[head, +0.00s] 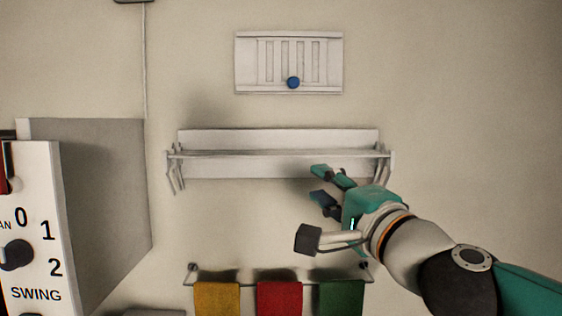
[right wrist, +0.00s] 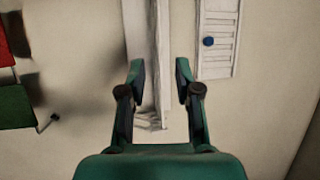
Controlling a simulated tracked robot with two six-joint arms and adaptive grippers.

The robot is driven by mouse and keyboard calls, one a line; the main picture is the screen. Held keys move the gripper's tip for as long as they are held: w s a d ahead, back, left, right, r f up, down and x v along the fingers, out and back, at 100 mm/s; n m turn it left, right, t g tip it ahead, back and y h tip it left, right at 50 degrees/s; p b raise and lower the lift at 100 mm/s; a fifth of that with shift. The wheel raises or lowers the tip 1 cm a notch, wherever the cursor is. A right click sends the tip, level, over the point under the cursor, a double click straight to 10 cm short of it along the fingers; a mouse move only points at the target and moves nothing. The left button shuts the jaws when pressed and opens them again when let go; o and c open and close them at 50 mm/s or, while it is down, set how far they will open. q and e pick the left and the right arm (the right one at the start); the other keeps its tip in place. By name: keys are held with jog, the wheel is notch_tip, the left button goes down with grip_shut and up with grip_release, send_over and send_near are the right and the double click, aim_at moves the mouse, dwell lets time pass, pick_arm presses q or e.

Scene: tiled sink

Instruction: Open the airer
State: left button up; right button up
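The airer (head: 278,138) is a white wall-mounted rack in the middle of the head view, with a long bar and folded hinged arms at both ends. It looks folded close to the wall. In the right wrist view the airer (right wrist: 163,45) runs down the picture between the fingers. My right gripper (head: 320,184) is open just below the airer's right half, its fingers pointing left. In the right wrist view the right gripper (right wrist: 160,80) has a finger on each side of the airer's bar. I cannot tell whether they touch it. My left gripper is not in view.
A white slatted vent (head: 265,60) with a blue knob (head: 293,82) is on the wall above. Below hang yellow (head: 217,298), red (head: 279,298) and green (head: 341,297) towels. A white dial panel (head: 35,215) and grey box (head: 105,200) stand at left. The wall at upper right is bare.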

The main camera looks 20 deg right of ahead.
aim_at(281, 157)
jog(key=p+x, duration=0.1)
jog(key=x, duration=0.7)
jog(key=p+x, duration=0.1)
jog(key=x, duration=0.7)
jog(key=shift+w+f+p, duration=0.2)
jog(key=shift+p, duration=0.15)
grip_shut()
